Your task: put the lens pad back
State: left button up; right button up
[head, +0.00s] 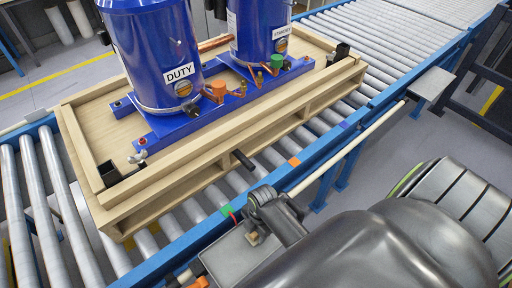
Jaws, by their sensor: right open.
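I cannot pick out the lens pad for certain. My right arm comes in from the bottom right, and my right gripper (264,198) is over the near rail of the conveyor, beside a small grey tray (226,258). The gripper is open, but its fingers are small and partly hidden. A short black cylinder (242,160) shows just beyond it, in front of the pallet's side. Two blue compressors, marked DUTY (155,52) and STANDBY (258,28), stand upright on the wooden pallet (190,155). Each has a round sight glass low on its front. My left gripper is not in view.
The pallet rests on a roller conveyor (40,190) with blue rails. Green, orange and blue marks sit along the near rail. A pale rod (350,150) runs along it. A small grey shelf (432,83) juts out at the right. Copper pipes and valves crowd the compressors' fronts.

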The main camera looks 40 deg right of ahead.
notch_tip(320, 180, up, 12)
jog(key=d+b, duration=0.1)
jog(key=b, duration=0.1)
jog(key=shift+d, duration=0.2)
dwell(0.3)
dwell(0.4)
jog(key=s+d+r+m+t+h, duration=0.25)
jog(key=s+m, duration=0.35)
jog(key=m, duration=0.4)
jog(key=s+d+r+m+t+h, duration=0.15)
jog(key=s+d+m, duration=0.25)
jog(key=s+m, duration=0.4)
notch_tip(320, 180, down, 30)
jog(key=w+d+m+g+y+b, duration=0.1)
jog(key=d+m+b, duration=0.1)
jog(key=b, duration=0.4)
jog(key=s+a+f+b, duration=0.1)
jog(key=s+f+b, duration=0.2)
jog(key=s+f, duration=0.4)
jog(key=s+f+g+b, duration=0.1)
jog(key=s+f+b, duration=0.2)
jog(key=s+f, duration=0.5)
notch_tip(320, 180, down, 8)
jog(key=shift+a+r+g+y, duration=0.15)
jog(key=shift+a+g+y, duration=0.15)
jog(key=shift+a, duration=0.05)
